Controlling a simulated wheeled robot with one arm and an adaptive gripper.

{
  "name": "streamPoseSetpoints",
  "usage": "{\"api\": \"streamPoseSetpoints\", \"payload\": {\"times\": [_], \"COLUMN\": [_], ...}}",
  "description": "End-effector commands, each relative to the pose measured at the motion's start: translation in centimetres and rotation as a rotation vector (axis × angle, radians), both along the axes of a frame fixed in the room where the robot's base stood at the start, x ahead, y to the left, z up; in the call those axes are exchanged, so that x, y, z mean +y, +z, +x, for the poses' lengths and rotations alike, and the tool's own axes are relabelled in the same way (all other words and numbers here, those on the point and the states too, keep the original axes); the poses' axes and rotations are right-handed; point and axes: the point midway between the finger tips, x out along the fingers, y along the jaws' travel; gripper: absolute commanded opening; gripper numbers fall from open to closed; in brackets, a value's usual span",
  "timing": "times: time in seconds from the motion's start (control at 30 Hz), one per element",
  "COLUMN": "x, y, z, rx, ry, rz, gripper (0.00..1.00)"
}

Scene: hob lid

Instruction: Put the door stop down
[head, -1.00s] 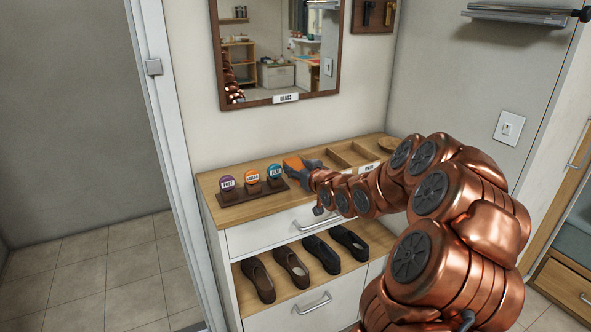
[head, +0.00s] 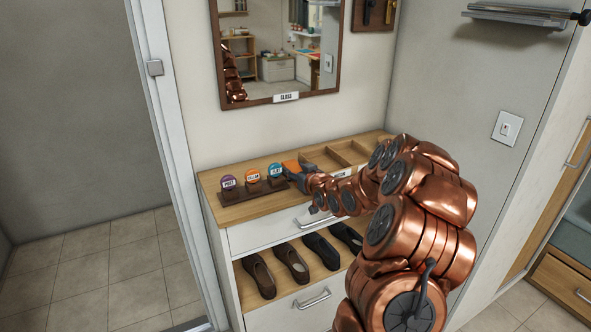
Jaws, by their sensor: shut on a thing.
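The door stop appears as a small orange piece (head: 291,167) at the end of my arm, above the wooden top of the shoe cabinet (head: 245,209). My gripper (head: 296,172) is shut on it, just right of the blue round tag on the dark stand. The gripper's fingers are small and partly hidden, so the exact grip is hard to see. I cannot tell whether the door stop touches the cabinet top.
A dark stand (head: 232,198) holds purple (head: 228,182), orange (head: 252,177) and blue (head: 275,171) round tags. A divided wooden tray (head: 325,162) lies behind my wrist. Shoes (head: 291,262) fill the open shelf below. A mirror (head: 270,104) hangs above.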

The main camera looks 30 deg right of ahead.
Motion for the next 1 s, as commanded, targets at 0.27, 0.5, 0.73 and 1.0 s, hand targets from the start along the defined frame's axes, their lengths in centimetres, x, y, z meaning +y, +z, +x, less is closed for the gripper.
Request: {"api": "streamPoseSetpoints", "payload": {"times": [0.27,0.5,0.73,1.0], "x": [0.0,0.0,0.0,0.1], "y": [-0.1,-0.2,-0.2,0.3], "z": [0.0,0.0,0.0,-1.4], "rx": [-0.001,-0.001,-0.001,-0.002], "ry": [0.000,0.000,0.000,0.000], "rz": [-0.001,-0.001,-0.001,0.000], "gripper": [0.07,0.60,0.60,0.60]}}
